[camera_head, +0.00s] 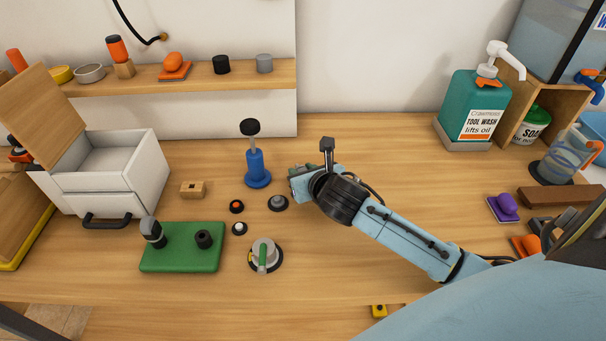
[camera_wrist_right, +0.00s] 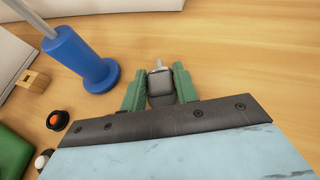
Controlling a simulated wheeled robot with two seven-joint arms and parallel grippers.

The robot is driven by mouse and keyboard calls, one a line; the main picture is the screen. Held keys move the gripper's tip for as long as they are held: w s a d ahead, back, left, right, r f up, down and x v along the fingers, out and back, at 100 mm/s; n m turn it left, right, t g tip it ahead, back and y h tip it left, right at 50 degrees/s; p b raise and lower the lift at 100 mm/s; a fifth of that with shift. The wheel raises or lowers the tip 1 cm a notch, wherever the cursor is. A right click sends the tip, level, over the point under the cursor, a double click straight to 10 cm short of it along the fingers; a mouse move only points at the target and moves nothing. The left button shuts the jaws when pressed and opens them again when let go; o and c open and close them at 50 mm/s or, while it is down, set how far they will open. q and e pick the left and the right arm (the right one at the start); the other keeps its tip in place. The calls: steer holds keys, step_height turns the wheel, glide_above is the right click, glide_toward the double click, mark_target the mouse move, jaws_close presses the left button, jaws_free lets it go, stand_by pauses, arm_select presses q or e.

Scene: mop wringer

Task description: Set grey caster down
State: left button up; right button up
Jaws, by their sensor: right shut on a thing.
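The grey caster (camera_wrist_right: 161,84) shows in the right wrist view as a dark grey rounded block with a pale stem. It sits between the two green fingers of my right gripper (camera_wrist_right: 159,88), which is shut on it. In the head view my right gripper (camera_head: 298,184) is low over the middle of the bench, right of the blue pump-like post (camera_head: 257,168). The caster is hidden by the gripper there. I cannot tell whether it touches the wood. My left gripper is not in view.
A green block (camera_head: 180,262) carries a dark upright piece (camera_head: 152,232) and a black socket (camera_head: 204,239). Small knobs and a grey dial (camera_head: 264,252) lie near the gripper. A white box (camera_head: 110,180) stands left. The bench (camera_head: 370,150) behind my right arm is clear.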

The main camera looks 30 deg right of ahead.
steer(key=o, duration=1)
steer(key=shift+f, duration=0.15)
